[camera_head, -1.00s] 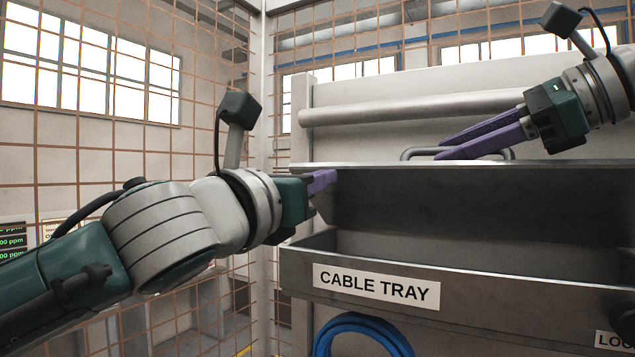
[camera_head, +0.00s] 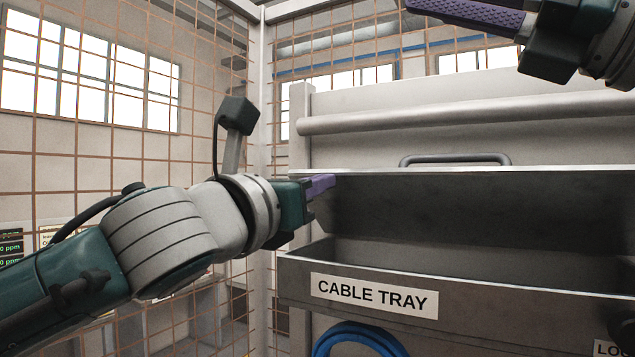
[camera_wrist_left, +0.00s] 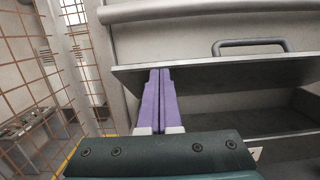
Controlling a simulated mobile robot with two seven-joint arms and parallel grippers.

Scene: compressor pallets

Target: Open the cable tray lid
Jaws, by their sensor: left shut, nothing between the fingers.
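The cable tray (camera_head: 400,271) is a grey metal trough with a white CABLE TRAY label. Its lid (camera_head: 430,205) is lifted, with its dark underside and the tray's opening showing below the lid's front edge. A bar handle (camera_head: 455,159) sits on the lid. My left gripper (camera_head: 331,183) is shut and empty, its purple fingertips at the lid's left end, just below the edge. In the left wrist view the closed fingers (camera_wrist_left: 160,74) overlap the lid's edge; contact is hard to judge. My right gripper (camera_head: 415,5) is up at the top right, clear of the handle; its jaw gap is unclear.
A thick horizontal tube (camera_head: 400,117) runs along the panel behind the lid. A wire mesh fence (camera_head: 90,160) stands at left and behind. A blue cable coil (camera_head: 360,335) hangs below the tray. Space in front of the handle is clear.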

